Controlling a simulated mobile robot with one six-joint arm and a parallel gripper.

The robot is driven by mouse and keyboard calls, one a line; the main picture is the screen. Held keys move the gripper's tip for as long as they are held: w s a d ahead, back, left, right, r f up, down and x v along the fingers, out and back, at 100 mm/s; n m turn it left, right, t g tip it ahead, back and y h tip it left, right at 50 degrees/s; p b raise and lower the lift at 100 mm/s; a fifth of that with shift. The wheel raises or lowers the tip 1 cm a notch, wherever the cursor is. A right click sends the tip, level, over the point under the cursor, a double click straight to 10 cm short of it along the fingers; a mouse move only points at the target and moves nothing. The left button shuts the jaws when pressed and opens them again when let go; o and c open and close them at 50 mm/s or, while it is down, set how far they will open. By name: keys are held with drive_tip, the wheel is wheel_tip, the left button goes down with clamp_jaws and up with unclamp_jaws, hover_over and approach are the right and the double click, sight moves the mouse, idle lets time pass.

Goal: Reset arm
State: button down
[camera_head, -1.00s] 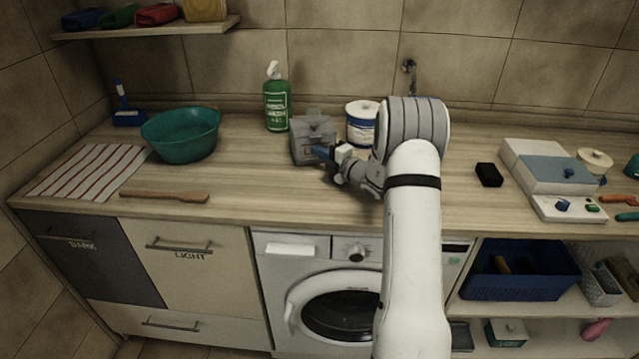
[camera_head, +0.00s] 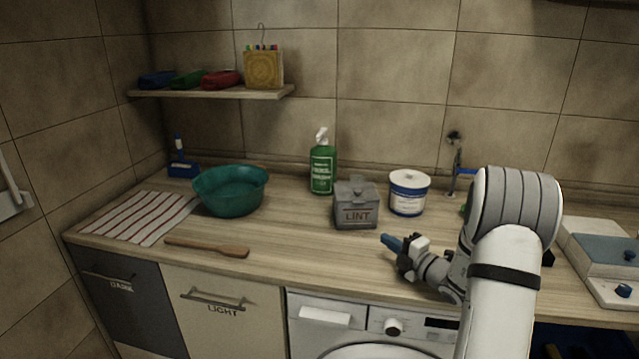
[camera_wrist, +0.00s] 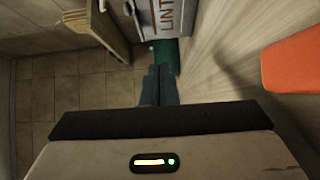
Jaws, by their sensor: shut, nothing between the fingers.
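My gripper (camera_head: 388,242) hangs over the counter near its front edge, to the right of and in front of the grey LINT box (camera_head: 356,217), apart from it. Its blue fingers are together with nothing between them. They also show closed in the wrist view (camera_wrist: 160,84). My white arm reaches in from the lower right and hides part of the counter. The LINT box stands upright with its lettering facing forward, and part of it shows at the top of the wrist view (camera_wrist: 166,18).
A white tub (camera_head: 408,195), a green spray bottle (camera_head: 322,167), a teal bowl (camera_head: 232,196), a wooden paddle (camera_head: 207,247) and a striped cloth (camera_head: 140,218) are on the counter. A wall shelf (camera_head: 215,93) is above left. An orange surface (camera_wrist: 292,62) lies right in the wrist view.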

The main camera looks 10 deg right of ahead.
drive_tip(key=s+a+r+n+g+y, duration=0.1)
drive_tip(key=s+a+r+n+g, duration=0.2)
drive_tip(key=s+a+n+g, duration=0.55)
drive_tip(key=s+a+r+n+g+y, duration=0.15)
drive_tip(key=s+a+n+g, duration=0.25)
drive_tip(key=s+a+n, duration=0.9)
drive_tip(key=s+d+n+h, duration=0.3)
drive_tip(key=s+n+h, duration=0.2)
drive_tip(key=n, duration=0.8)
drive_tip(key=s+d+r+n+h, duration=0.1)
drive_tip(key=s+d+n+h, duration=0.3)
drive_tip(key=n, duration=1)
drive_tip(key=shift+s+g+h, duration=0.35)
drive_tip(key=shift+s+h, duration=0.6)
drive_tip(key=shift+s, duration=0.8)
drive_tip(key=shift+d+r, duration=0.1)
